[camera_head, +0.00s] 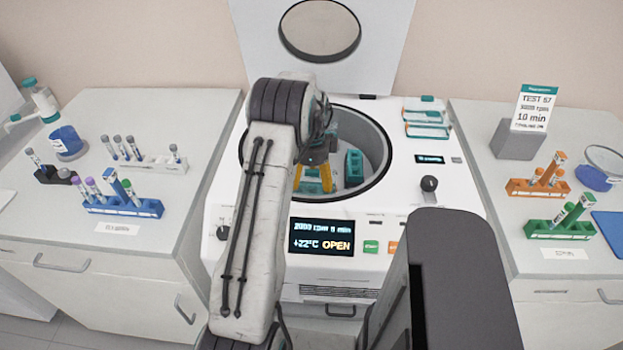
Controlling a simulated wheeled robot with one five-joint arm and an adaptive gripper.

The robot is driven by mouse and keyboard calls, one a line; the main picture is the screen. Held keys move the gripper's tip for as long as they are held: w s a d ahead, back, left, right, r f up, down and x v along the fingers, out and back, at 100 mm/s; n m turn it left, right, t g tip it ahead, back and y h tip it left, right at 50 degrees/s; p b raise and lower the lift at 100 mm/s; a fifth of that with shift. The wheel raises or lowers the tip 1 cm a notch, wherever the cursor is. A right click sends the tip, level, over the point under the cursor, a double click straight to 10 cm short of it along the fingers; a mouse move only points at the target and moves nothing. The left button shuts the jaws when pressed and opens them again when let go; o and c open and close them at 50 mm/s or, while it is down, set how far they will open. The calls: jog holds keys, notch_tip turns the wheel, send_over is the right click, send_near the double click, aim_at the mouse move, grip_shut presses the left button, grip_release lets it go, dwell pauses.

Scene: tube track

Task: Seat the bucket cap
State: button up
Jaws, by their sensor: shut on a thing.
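My gripper (313,181) has orange-yellow fingers and points down into the open round bowl (376,150) of the centrifuge. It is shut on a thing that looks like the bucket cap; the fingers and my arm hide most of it. A teal bucket (354,166) stands in the bowl, right of the fingers. More teal shows low in the bowl by the fingers, too small to make out. I cannot tell whether the held cap touches a bucket. More clear, teal-edged cap-like pieces (427,131) lie on the centrifuge top at the right.
The centrifuge lid (377,60) stands raised behind the bowl, and the display (321,237) reads OPEN. Tube racks stand on the left bench, one blue (122,207). An orange rack (537,187) and a green rack (557,230) stand on the right bench. A knob (429,184) rises at front right.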

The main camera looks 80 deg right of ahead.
jog(key=shift+f+b, duration=0.4)
jog(key=shift+f, duration=0.2)
dwell(0.4)
jog(key=o, duration=1.1)
jog(key=shift+r, duration=0.1)
notch_tip(320, 180, up, 12)
jog(key=shift+d, duration=0.15)
jog(key=shift+c, duration=0.4)
dwell(0.4)
